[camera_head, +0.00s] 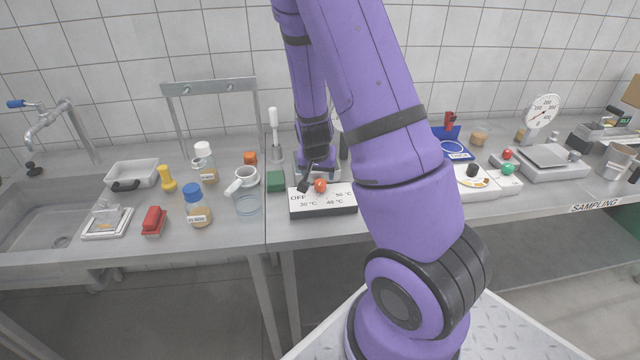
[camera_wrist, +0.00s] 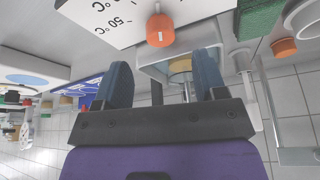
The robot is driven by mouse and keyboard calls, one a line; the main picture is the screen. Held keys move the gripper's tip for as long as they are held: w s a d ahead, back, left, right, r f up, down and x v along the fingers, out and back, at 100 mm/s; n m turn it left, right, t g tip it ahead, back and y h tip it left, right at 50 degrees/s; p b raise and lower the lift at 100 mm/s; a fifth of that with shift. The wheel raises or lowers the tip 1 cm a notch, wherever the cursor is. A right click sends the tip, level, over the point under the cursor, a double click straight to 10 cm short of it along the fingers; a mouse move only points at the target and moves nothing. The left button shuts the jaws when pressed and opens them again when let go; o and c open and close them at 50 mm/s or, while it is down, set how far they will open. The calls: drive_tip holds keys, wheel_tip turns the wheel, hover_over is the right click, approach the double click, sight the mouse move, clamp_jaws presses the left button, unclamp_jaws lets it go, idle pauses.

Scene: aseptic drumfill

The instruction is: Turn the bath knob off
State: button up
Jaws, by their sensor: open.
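The bath knob (camera_head: 320,185) is a small orange-red knob on a white panel (camera_head: 335,208) marked OFF, 30, 40 and 50 °C. In the wrist view the knob (camera_wrist: 160,32) shows a short white line on its face; which mark it points to, I cannot tell. My gripper (camera_wrist: 163,75) is open, with a blue-grey finger on each side and nothing between them. The knob appears just past the fingertips, roughly centred between them and apart from both. In the head view my gripper (camera_head: 308,181) is small and dark, close beside the knob.
A green block (camera_head: 275,181) and a glass beaker (camera_head: 247,207) stand left of the panel. A blue-capped bottle (camera_head: 197,207) is farther left. A balance (camera_head: 553,160) and a white tile with coloured pieces (camera_head: 473,180) lie right. My arm hides part of the bench.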

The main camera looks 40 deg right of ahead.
sight(318, 183)
drive_tip(key=shift+x, duration=3.4)
drive_tip(key=shift+c, duration=0.5)
drive_tip(key=c, duration=0.8)
drive_tip(key=shift+a+m, duration=0.1)
drive_tip(key=shift+m, duration=0.2)
drive_tip(key=m, duration=0.1)
drive_tip(key=m+g, duration=0.1)
drive_tip(key=m, duration=0.1)
drive_tip(key=shift+w+a+m+h, duration=0.1)
drive_tip(key=shift+w+m+h, duration=0.1)
drive_tip(key=shift+m+h, duration=0.15)
drive_tip(key=shift+w+m+g, duration=0.1)
drive_tip(key=shift+m+g, duration=0.5)
drive_tip(key=shift+m, duration=0.7)
drive_tip(key=shift+w+m+g, duration=0.1)
drive_tip(key=shift+m+g, duration=0.5)
drive_tip(key=shift+m, duration=0.65)
